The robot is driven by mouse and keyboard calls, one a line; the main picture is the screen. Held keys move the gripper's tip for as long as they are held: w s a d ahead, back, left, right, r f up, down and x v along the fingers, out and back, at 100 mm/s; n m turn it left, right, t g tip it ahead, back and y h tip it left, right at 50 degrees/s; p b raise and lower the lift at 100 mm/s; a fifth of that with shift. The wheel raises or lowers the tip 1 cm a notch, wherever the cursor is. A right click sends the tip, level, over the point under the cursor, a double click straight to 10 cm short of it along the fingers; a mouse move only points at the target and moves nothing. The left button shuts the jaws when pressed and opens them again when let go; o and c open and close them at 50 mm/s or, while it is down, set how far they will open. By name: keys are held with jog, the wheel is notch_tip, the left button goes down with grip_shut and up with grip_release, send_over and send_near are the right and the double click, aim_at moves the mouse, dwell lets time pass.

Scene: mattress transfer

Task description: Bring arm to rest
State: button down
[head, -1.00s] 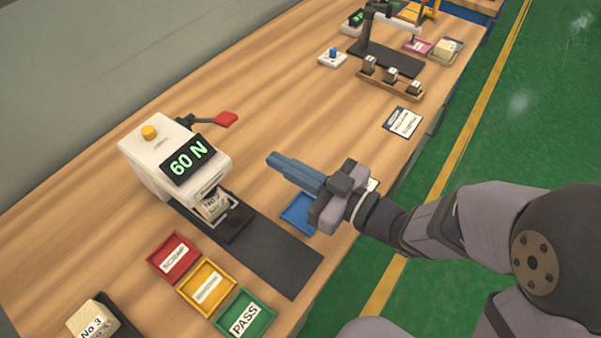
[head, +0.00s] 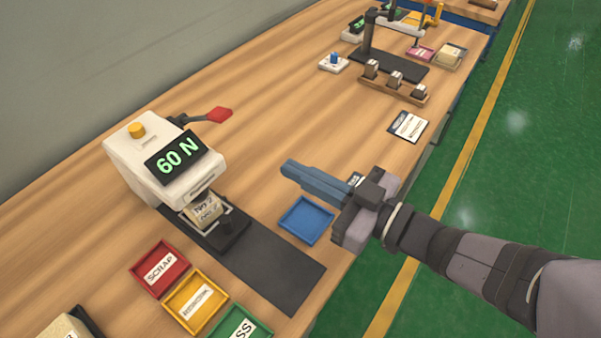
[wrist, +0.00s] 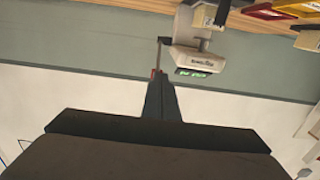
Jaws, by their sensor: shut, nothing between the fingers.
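My gripper (head: 288,168) is above the front part of the wooden bench, just above and to the right of the blue tray. Its blue-grey fingers are closed together with nothing between them, pointing left toward the test machine. In the wrist view the closed fingers (wrist: 158,82) show in the middle, with the machine upside down beyond them. The white test machine (head: 130,165) reads 60 N and has a red-handled lever (head: 219,114). A labelled block (head: 204,211) sits under its head.
Red (head: 136,276), yellow (head: 170,305) and green (head: 217,333) trays line the bench front left. The blue tray (head: 306,237) is below my gripper. A rack (head: 390,87) with small blocks and a dark stand (head: 368,40) are farther back. The green floor (head: 480,190) is right.

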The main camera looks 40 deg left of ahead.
dwell(0.3)
